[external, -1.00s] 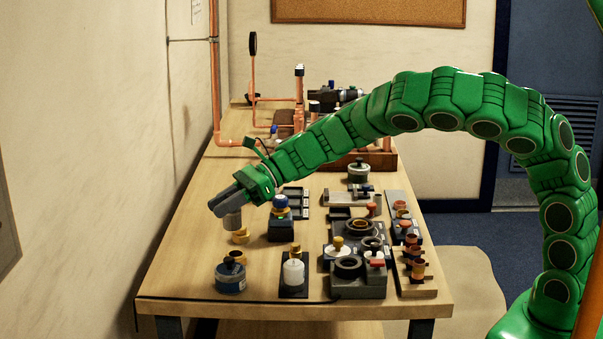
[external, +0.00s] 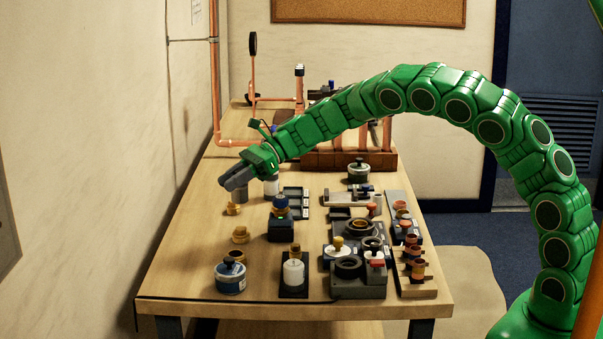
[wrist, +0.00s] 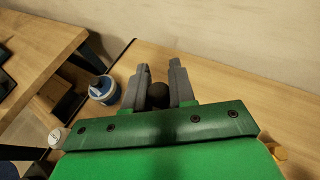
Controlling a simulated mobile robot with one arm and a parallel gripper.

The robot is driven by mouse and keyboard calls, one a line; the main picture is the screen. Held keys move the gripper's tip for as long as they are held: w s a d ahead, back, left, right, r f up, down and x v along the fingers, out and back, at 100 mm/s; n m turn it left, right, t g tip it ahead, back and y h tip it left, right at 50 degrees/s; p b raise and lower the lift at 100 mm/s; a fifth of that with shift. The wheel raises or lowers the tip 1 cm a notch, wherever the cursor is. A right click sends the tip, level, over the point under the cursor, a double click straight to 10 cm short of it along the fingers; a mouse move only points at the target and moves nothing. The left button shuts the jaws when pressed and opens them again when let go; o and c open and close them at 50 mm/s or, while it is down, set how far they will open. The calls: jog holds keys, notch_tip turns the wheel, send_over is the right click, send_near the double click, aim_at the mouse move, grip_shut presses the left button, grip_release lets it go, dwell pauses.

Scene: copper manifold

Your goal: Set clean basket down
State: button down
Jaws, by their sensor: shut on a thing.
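My gripper (external: 229,181) is over the left part of the bench, shut on a small grey cylinder (external: 241,197), which I take to be the clean basket. The cylinder hangs roughly upright below the jaws. A brass ring-like piece (external: 233,209) is just below it in the picture; I cannot tell whether they touch. In the wrist view the two fingers of my gripper (wrist: 161,72) stand either side of a dark rounded thing (wrist: 158,95), mostly hidden behind the green wrist cover.
A second brass piece (external: 240,236), a blue-and-white can (external: 230,277) and a dark block with a blue-topped part (external: 281,228) stand nearby. Bare bench (external: 188,240) lies to the left.

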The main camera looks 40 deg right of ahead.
jog(key=w+a+f, duration=0.4)
jog(key=w+f, duration=0.4)
jog(key=w, duration=0.1)
jog(key=shift+w+a, duration=0.15)
jog(key=shift+w, duration=0.2)
dwell(0.3)
jog(key=shift+w+a+f, duration=0.1)
jog(key=shift+w+f, duration=0.1)
jog(key=shift+f, duration=0.05)
jog(key=shift+w+f, duration=0.1)
jog(key=shift+f, duration=1.5)
jog(key=shift+f, duration=0.15)
jog(key=c, duration=0.9)
grip_release()
jog(key=shift+c, duration=0.2)
